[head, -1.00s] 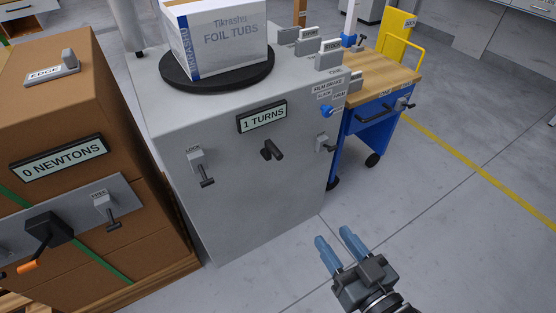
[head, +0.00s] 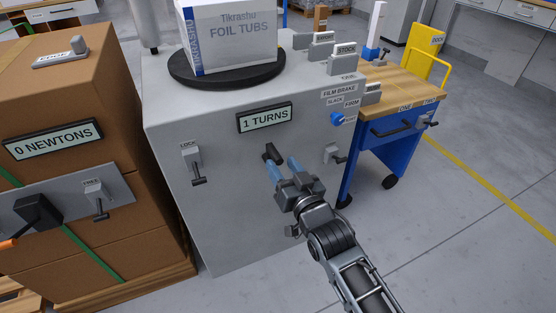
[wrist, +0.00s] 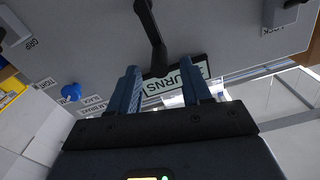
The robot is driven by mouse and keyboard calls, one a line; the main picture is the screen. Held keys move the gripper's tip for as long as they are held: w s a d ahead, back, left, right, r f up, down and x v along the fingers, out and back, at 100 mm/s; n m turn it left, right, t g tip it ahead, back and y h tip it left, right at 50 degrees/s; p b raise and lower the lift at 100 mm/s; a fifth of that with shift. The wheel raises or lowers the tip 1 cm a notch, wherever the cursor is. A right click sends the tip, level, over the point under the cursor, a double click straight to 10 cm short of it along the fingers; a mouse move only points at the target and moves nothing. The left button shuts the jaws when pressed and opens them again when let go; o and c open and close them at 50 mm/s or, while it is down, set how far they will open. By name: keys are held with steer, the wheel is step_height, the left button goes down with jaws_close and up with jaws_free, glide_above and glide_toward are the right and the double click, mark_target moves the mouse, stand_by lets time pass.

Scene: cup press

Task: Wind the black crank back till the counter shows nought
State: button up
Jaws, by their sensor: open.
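The black crank (head: 272,153) is on the front of the grey cabinet, below the counter (head: 265,117), which reads "1 TURNS". My gripper (head: 281,164) is open, its blue fingers pointing at the crank and partly covering it. In the wrist view, the crank (wrist: 150,25) comes down from the top edge and its end lies between the two open fingertips (wrist: 160,72). I cannot tell whether either finger touches it. The counter (wrist: 178,82) shows upside down behind the fingers, partly hidden.
A LOCK lever (head: 195,165) is left of the crank, another small lever (head: 334,154) right. A blue knob (head: 337,118) sits near the cabinet's right edge. A box of foil tubs (head: 232,38) stands on the black turntable (head: 228,76). A brown carton stack (head: 60,110) is at left.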

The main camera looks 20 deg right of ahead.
steer(key=shift+w, duration=1.75)
steer(key=shift+c, duration=0.5)
jaws_close()
